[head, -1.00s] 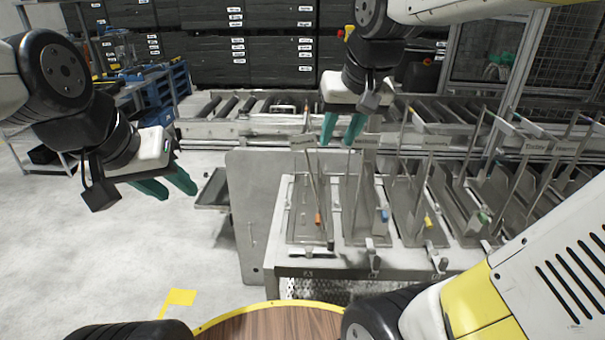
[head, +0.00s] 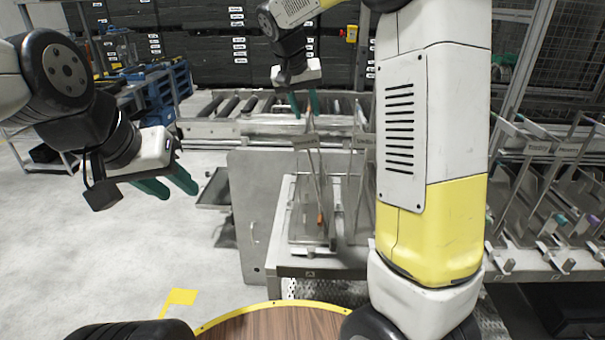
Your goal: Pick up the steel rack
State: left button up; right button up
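Several steel racks with thin upright rods and small colored tags stand on a steel bench. The leftmost steel rack (head: 306,228) has an orange tag. My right forearm hides much of the middle racks. I cannot tell which rack the task names. My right gripper (head: 305,104), with teal fingers, is above and behind the leftmost rack in the picture, near the top of its rods; it is empty with its fingers apart. I cannot tell whether it touches a rod. My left gripper (head: 168,186) is open and empty over the floor at the left.
A roller conveyor (head: 235,128) runs behind the bench. More racks (head: 570,215) stand at the right. A grey panel (head: 248,215) closes the bench's left end. A blue shelf (head: 160,95) and stacked black crates are at the back.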

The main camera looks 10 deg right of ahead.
jog(key=shift+d+f, duration=0.25)
jog(key=shift+f, duration=0.35)
jog(key=x, duration=0.7)
jog(key=shift+a, duration=0.3)
jog(key=shift+r, duration=0.1)
grip_shut()
jog(key=shift+w, duration=0.1)
jog(key=shift+r, duration=0.15)
dwell(0.4)
